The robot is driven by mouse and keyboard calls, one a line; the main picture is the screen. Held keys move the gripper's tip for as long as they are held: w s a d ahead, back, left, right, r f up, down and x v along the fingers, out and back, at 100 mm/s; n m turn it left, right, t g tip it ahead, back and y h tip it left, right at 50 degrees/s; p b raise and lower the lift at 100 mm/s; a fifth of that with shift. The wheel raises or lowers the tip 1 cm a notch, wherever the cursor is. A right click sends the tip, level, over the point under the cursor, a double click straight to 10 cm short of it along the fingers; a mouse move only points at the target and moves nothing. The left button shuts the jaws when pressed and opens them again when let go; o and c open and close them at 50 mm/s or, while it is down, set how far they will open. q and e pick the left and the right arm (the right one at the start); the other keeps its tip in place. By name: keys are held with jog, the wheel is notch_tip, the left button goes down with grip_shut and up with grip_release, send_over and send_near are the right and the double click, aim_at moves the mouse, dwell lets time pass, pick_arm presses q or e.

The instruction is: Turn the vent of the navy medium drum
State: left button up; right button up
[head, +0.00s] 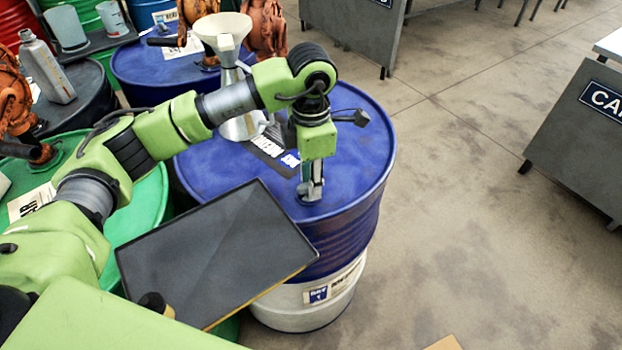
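The navy drum (352,160) stands in the middle of the head view, with a blue lid and side, a white lower band and a bay label. My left gripper (310,194) points straight down at the front right part of its lid, with the fingertips at or just above the surface. The fingers look close together, but I cannot tell whether they are shut or hold anything. The vent is not clearly visible; the gripper may hide it. My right gripper is not in view.
A metal funnel jug (240,127) stands on the lid behind my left arm. Another blue drum (135,72) with orange pumps stands behind; a green drum (150,205) is at left. Grey signed panels (575,140) stand at right. The floor (460,210) right of the drum is clear.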

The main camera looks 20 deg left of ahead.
pick_arm(q)
notch_tip(320, 180, up, 12)
dwell(0.7)
dwell(0.4)
